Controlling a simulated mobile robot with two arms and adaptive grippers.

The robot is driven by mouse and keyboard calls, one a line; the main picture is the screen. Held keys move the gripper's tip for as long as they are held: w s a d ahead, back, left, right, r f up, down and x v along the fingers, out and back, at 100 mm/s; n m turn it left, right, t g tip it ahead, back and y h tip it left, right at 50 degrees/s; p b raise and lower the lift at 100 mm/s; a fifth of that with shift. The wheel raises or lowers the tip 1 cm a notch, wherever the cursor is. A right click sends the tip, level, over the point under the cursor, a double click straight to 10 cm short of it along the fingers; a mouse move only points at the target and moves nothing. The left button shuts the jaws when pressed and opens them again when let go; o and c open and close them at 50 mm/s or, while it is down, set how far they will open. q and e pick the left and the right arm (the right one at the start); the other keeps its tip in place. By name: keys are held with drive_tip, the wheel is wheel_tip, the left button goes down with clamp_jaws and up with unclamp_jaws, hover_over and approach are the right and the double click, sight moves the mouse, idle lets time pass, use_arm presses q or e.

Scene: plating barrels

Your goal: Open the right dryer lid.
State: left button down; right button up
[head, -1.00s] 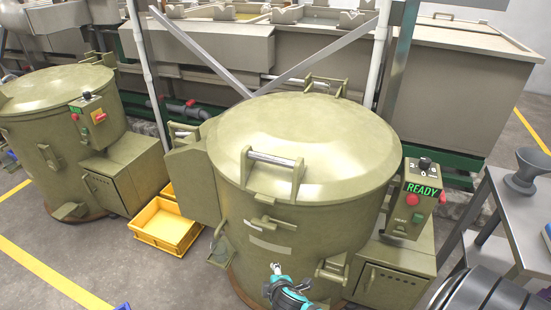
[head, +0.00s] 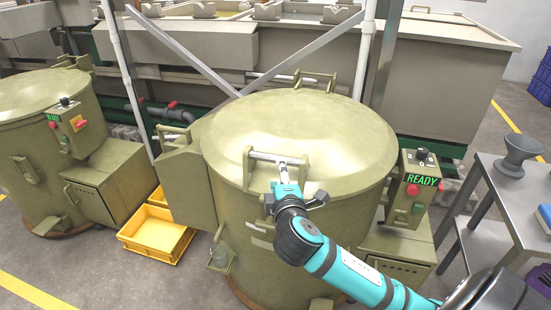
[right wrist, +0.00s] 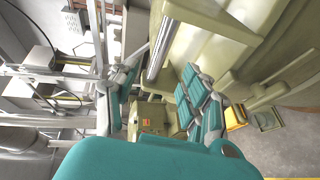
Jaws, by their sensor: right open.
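The right dryer (head: 228,220) is an olive-green drum with its round lid (head: 315,125) lying closed on top. A lid handle with a metal bar (head: 262,157) sits at the lid's front edge. My right gripper (head: 284,172) is at the right end of this handle. In the right wrist view the handle bar (right wrist: 160,42) runs between the two spread, teal-padded fingers of my right gripper (right wrist: 160,92). The fingers are open and not closed on the bar; contact is hard to tell. The dryer's control box (head: 414,190) shows READY in green. My left gripper is out of view.
The left dryer (head: 22,130) stands at the left, lid closed. A yellow crate (head: 160,235) is on the floor between the dryers. A grey side table (head: 505,185) with a funnel (head: 521,150) stands at the right. Diagonal braces and tanks are behind.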

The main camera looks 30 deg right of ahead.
sight(275, 159)
drive_tip(key=x, duration=1)
drive_tip(key=shift+c, duration=0.2)
clamp_jaws()
